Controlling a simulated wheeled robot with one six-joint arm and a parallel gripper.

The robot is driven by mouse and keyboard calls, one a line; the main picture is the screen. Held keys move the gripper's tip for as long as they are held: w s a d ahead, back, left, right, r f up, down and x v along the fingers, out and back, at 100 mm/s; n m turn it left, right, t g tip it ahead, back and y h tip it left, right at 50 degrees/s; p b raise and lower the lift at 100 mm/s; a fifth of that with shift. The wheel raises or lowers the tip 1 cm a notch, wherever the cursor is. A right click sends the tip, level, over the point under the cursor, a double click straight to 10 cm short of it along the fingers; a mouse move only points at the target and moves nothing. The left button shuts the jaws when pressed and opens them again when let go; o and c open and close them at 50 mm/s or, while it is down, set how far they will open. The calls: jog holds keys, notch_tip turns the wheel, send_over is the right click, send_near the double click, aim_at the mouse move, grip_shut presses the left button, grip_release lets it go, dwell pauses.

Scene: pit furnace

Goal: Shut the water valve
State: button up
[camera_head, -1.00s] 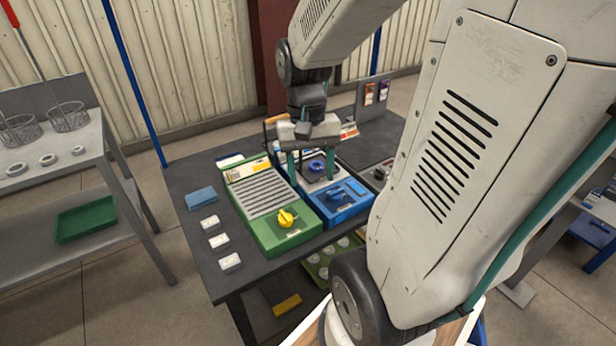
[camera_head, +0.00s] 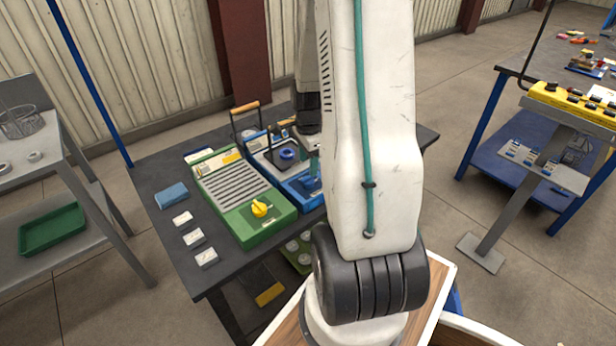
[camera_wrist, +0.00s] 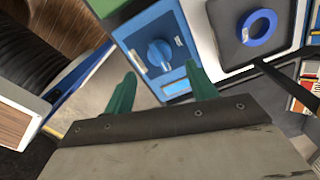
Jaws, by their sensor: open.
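No label that I can read names the water valve. A blue round knob (camera_wrist: 160,54) sits on a blue box, which in the head view (camera_head: 300,190) stands on the dark table. A blue ring-shaped wheel (camera_head: 287,153) sits on a grey plate behind the blue box, and also shows in the wrist view (camera_wrist: 258,27). A yellow knob (camera_head: 260,208) sits on a green box (camera_head: 240,190) to the left. My gripper (camera_wrist: 161,69) is open and empty, its green fingers apart, with the blue knob beyond them. In the head view my arm mostly hides it.
The dark table (camera_head: 160,245) also carries a blue block (camera_head: 171,195) and small white blocks (camera_head: 194,238). A wire handle (camera_head: 246,107) stands up at the back. A grey rack (camera_head: 75,165) is to the left. A yellow panel (camera_head: 575,102) stands to the right across clear floor.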

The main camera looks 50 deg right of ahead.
aim_at(308, 177)
notch_tip(308, 177, down, 6)
jog(key=shift+f, duration=0.25)
jog(key=c, duration=1)
